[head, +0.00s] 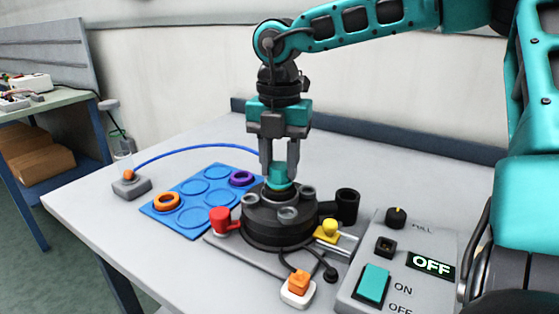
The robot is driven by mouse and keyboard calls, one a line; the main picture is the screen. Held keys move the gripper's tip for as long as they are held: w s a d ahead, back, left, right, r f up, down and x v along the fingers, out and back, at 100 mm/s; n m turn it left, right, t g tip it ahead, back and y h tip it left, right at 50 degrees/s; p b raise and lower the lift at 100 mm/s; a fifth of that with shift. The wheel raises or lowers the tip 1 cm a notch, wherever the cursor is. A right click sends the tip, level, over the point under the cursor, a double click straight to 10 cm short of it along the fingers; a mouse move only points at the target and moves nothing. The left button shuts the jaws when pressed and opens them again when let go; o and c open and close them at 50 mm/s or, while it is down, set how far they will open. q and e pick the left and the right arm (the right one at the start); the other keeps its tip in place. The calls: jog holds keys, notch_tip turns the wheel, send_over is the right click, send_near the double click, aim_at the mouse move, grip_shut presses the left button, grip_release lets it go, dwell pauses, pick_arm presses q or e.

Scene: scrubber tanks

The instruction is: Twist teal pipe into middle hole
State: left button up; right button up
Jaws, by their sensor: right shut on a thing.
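The teal pipe (279,176) stands upright at the middle of the black round scrubber base (270,236), at its central hole. How deep it sits in the hole cannot be told. My right gripper (279,167) comes down from above and is shut on the teal pipe, one finger on each side. Grey ring-shaped ports (288,214) surround the middle on the base's top. My left gripper is not in view.
A blue mat (205,218) with round recesses holds an orange ring (166,201) and a purple ring (242,178). A red valve (224,220), a yellow knob (329,229) and a black cup (347,206) flank the base. A control panel (405,265) reads OFF.

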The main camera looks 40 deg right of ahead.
grip_shut()
jog(key=shift+m+b, duration=0.6)
jog(key=shift+b, duration=0.1)
jog(key=shift+f+m+b, duration=0.1)
jog(key=shift+m+b, duration=0.25)
jog(key=shift+m, duration=0.15)
jog(key=shift+m+b, duration=0.35)
jog(key=shift+m, duration=0.05)
